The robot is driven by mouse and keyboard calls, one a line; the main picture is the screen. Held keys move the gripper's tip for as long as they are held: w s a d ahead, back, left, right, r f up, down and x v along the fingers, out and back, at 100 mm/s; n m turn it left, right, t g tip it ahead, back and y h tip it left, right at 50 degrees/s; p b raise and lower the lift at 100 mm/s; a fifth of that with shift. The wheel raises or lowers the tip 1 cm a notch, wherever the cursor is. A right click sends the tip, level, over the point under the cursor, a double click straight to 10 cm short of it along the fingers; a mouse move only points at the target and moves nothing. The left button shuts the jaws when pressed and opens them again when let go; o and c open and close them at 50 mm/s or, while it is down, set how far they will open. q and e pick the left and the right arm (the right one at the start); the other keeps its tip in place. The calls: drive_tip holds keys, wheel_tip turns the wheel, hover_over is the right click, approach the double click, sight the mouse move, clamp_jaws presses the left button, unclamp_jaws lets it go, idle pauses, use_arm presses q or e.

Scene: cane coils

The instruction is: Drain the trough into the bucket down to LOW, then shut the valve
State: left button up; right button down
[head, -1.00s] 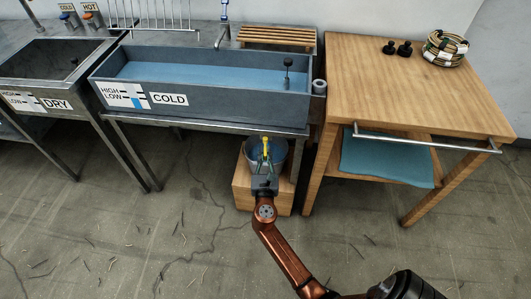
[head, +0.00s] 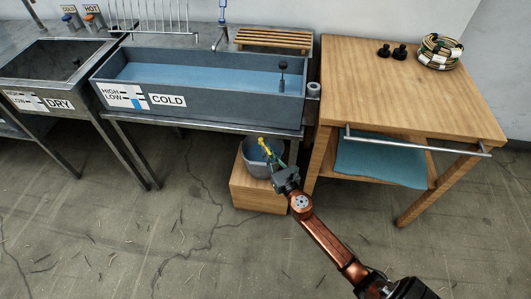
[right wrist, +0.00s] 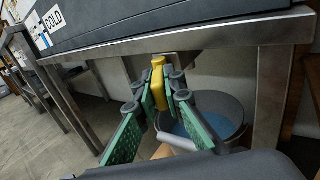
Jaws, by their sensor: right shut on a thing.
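The COLD trough (head: 225,108) stands on a metal frame and holds blue water (head: 180,76). Its front has a HIGH/LOW gauge label (head: 124,95) with blue on it; the exact level is too small to read. The yellow valve handle (head: 263,144) is under the trough's front edge, above the grey bucket (head: 252,165). My right gripper (head: 272,161) is shut on this handle, which now slants. In the right wrist view, green-padded fingers (right wrist: 162,97) flank the yellow handle (right wrist: 157,80). The bucket (right wrist: 225,104) behind holds blue water. My left gripper is out of view.
The bucket sits on a wooden block (head: 256,196). A wooden table (head: 395,95) with a metal rail (head: 415,143) stands close on the right. A dry sink (head: 45,72) stands at left. The floor in front is clear apart from small scraps.

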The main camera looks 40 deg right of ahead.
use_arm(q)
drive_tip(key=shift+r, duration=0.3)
use_arm(e)
drive_tip(key=shift+d, duration=0.1)
drive_tip(key=c, duration=2)
unclamp_jaws()
drive_tip(key=s, duration=0.4)
drive_tip(key=s+a, duration=0.1)
drive_tip(key=s, duration=0.3)
drive_tip(key=s+a, duration=0.1)
drive_tip(key=s, duration=0.3)
